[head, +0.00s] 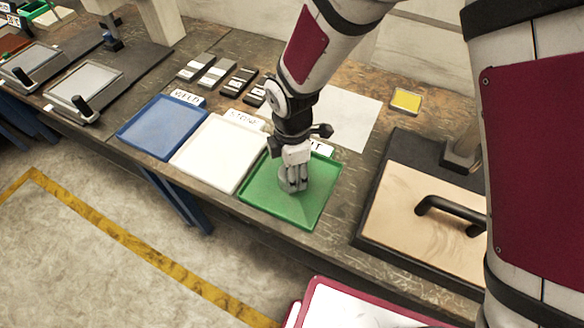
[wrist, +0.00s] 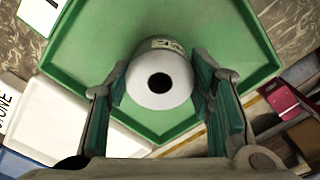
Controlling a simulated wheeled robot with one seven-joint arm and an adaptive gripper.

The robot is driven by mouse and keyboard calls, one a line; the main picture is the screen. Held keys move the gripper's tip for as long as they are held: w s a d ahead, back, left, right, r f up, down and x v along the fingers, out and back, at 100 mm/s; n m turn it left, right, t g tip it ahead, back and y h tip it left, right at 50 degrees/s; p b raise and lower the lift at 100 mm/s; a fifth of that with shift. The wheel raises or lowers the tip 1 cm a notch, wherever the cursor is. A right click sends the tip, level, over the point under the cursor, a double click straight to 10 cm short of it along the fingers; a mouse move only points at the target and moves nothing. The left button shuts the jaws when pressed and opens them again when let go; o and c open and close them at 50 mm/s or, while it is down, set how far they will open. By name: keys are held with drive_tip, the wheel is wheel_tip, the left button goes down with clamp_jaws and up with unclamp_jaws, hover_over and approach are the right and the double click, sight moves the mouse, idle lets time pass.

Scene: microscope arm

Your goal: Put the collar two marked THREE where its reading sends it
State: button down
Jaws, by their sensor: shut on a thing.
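My gripper (head: 293,180) points down inside the outline of the green tray (head: 318,195), low over its floor. In the wrist view its two padded fingers are shut on a pale round collar (wrist: 158,100) with a dark centre hole. A label with dark marks shows on the collar's far side, too foreshortened to read. I cannot tell whether the collar touches the tray floor. In the head view the fingers mostly hide it. A white tray (head: 218,153) and a blue tray (head: 160,130) lie to the left. Cards behind the trays are partly readable as WELD and STONE.
Several dark blocks with pale labels (head: 215,74) lie behind the trays. A white sheet (head: 350,118) and a small yellow pad (head: 405,101) lie behind the green tray. A dark-based board with a black handle (head: 450,215) stands to the right. The bench's front edge is close.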

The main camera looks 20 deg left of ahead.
drive_tip(key=c, duration=0.8)
unclamp_jaws()
drive_tip(key=shift+f, duration=0.1)
drive_tip(key=shift+o, duration=0.2)
wheel_tip(320, 180, up, 12)
